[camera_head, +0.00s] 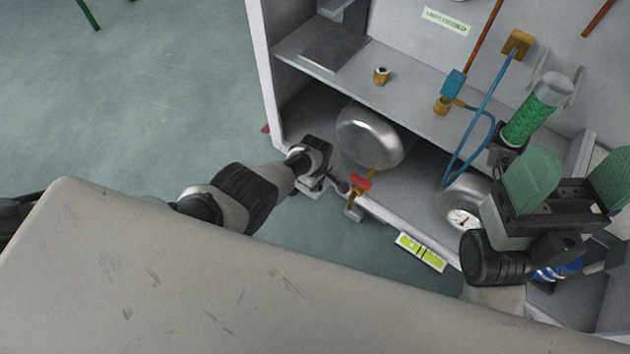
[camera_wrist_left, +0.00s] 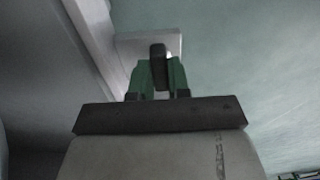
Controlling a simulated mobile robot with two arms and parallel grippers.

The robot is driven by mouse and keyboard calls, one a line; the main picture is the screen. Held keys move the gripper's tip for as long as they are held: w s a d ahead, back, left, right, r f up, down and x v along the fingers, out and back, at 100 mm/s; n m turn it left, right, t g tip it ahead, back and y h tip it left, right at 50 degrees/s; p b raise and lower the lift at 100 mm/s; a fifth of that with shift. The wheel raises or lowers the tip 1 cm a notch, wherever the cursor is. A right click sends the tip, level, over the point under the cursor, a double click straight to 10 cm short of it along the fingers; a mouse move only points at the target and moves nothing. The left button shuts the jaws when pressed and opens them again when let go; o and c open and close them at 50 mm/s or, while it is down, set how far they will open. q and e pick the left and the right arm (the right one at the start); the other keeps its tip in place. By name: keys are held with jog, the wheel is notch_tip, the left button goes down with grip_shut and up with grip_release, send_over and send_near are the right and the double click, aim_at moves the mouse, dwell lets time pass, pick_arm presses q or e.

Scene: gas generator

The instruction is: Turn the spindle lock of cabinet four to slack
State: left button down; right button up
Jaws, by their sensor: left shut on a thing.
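My left gripper (camera_head: 322,184) is at the front lower edge of the open cabinet (camera_head: 258,75), left of a red-handled brass valve (camera_head: 360,182). In the left wrist view its green fingers (camera_wrist_left: 160,80) are shut on a dark upright handle (camera_wrist_left: 158,52), which stands before a pale plate (camera_wrist_left: 172,44). I take this handle to be the spindle lock; its marking and angle cannot be read. My right gripper (camera_head: 572,180) is in front of the cabinet's right part, its two green fingers wide apart with nothing between them.
A steel tank (camera_head: 369,137) lies under the shelf (camera_head: 405,95). A yellow-green label (camera_head: 420,252) is on the front rail.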

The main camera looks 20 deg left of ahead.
pick_arm(q)
jog(key=shift+a, duration=0.1)
dwell(0.3)
jog(key=c, duration=1.1)
grip_release()
